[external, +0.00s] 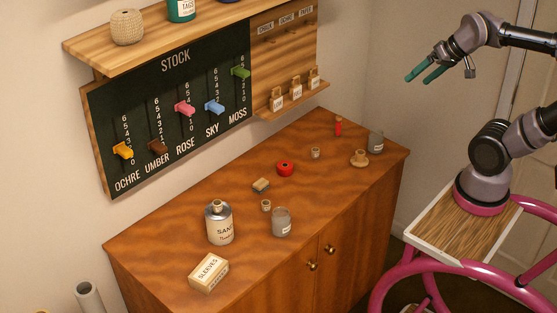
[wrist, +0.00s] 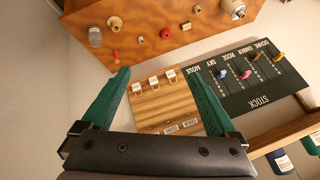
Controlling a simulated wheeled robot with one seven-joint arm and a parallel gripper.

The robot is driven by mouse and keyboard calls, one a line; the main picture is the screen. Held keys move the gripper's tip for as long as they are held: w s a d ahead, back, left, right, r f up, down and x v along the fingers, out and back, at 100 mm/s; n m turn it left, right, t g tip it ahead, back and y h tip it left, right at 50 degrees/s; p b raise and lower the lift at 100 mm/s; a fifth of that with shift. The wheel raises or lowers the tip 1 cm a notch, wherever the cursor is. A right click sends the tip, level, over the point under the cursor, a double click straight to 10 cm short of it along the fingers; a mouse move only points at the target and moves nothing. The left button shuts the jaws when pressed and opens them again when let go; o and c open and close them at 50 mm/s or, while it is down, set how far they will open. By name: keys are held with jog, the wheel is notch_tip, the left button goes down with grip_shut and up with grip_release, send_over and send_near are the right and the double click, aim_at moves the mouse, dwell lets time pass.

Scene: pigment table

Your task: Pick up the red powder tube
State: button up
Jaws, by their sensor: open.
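The red powder tube (external: 338,127) stands upright near the back right of the wooden cabinet top, against the wall side. In the wrist view the small red tube (wrist: 116,57) shows just beyond the tip of the left green finger. My gripper (external: 421,75) is raised in the air to the right of the cabinet, well apart from the tube. Its two green fingers are spread, with nothing between them; they also frame the wrist view (wrist: 165,85).
A grey glass jar (external: 376,142), a wooden piece (external: 359,158) and a cork (external: 315,153) stand near the tube. The stock board (external: 170,120) hangs above.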

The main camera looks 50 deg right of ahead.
jog(key=c, duration=0.5)
jog(key=w+d+f+m+g+y, duration=0.2)
jog(key=w+f+m+y, duration=0.25)
jog(key=w+f, duration=0.55)
jog(key=w+d+f+m+g+y, duration=0.2)
jog(key=w+f+m+y, duration=0.3)
jog(key=w, duration=0.9)
jog(key=w+d+f+m+t+y, duration=0.2)
jog(key=w+d+f+m+t, duration=0.2)
jog(key=w+d+f+m, duration=0.45)
jog(key=m+t+h, duration=0.2)
jog(key=m+t, duration=0.4)
send_near(338, 126)
jog(key=r, duration=0.1)
jog(key=w+r, duration=0.2)
jog(key=shift+w+a+r, duration=0.1)
jog(key=shift+a, duration=0.2)
jog(key=shift+w+a+t, duration=0.15)
jog(key=shift+w+t, duration=0.1)
jog(key=shift+t, duration=0.05)
jog(key=x, duration=1)
jog(key=shift+f, duration=0.25)
